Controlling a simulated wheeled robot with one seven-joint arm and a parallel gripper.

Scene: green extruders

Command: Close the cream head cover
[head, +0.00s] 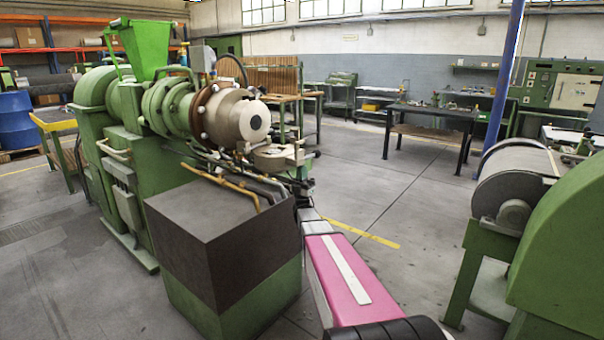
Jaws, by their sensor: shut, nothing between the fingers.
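The extruder's cream head (240,118) faces right, with a dark round centre on its end face. The cream head cover (275,157) appears to be the flat piece swung out at the lower right of the head, standing open. My gripper (303,184) is small and dark at the end of my pink arm, just below and right of the cover. It is shut and empty. I cannot tell whether it touches the cover, and the fingertips are hard to make out.
A dark brown block on a green base (222,235) stands in front of the extruder, left of my arm. Brass pipes (222,184) run below the head. Another green machine (560,240) stands at right. The floor between is clear.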

